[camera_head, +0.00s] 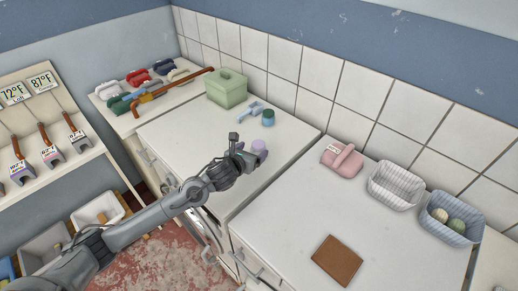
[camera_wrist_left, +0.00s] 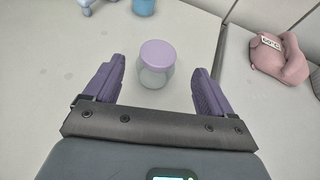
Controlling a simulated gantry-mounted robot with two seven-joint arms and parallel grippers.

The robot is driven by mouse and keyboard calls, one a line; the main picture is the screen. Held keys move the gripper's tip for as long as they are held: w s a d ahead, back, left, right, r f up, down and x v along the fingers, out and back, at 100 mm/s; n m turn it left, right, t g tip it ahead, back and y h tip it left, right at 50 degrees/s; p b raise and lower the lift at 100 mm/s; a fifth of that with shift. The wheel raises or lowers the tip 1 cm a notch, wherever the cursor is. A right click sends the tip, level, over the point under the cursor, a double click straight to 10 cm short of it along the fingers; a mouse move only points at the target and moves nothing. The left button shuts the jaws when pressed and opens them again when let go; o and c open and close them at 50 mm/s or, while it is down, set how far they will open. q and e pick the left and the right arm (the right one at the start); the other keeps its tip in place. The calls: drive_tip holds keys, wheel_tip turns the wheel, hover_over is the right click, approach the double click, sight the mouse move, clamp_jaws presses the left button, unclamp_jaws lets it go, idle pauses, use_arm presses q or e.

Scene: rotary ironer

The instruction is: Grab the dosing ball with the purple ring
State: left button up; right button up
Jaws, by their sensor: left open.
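The dosing ball with the purple ring (camera_wrist_left: 156,62) shows as a rounded, pale, translucent body with a flat lilac top. It stands upright on the white worktop. In the head view its lilac top (camera_head: 259,145) shows at my left gripper's tips, and the rest is mostly hidden. My left gripper (camera_head: 252,154) is open. In the left wrist view its two purple fingers (camera_wrist_left: 158,85) lie to either side of the ball, with a visible gap on each side. My right gripper is not in view.
A teal-topped container (camera_head: 268,116) and a light blue item (camera_head: 249,109) stand just behind. A green box (camera_head: 227,88) is further back. A pink object (camera_head: 341,158), striped baskets (camera_head: 396,184) and a brown board (camera_head: 337,260) are on the right counter, past a seam.

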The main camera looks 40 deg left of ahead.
sight(258, 145)
use_arm(q)
drive_tip(key=shift+w+a+f, duration=0.1)
drive_tip(key=shift+w+f, duration=0.05)
drive_tip(key=shift+w, duration=0.4)
drive_tip(key=shift+w+a+f+p, duration=0.1)
drive_tip(key=shift+w+a+p, duration=0.05)
drive_tip(key=shift+w+p, duration=0.2)
drive_tip(key=x, duration=0.3)
drive_tip(key=shift+p, duration=0.4)
drive_tip(key=shift+w+a+f, duration=0.2)
drive_tip(key=shift+w+f, duration=0.1)
drive_tip(key=shift+w, duration=0.35)
drive_tip(key=shift+c, duration=0.4)
drive_tip(key=c, duration=1)
drive_tip(key=shift+r, duration=0.1)
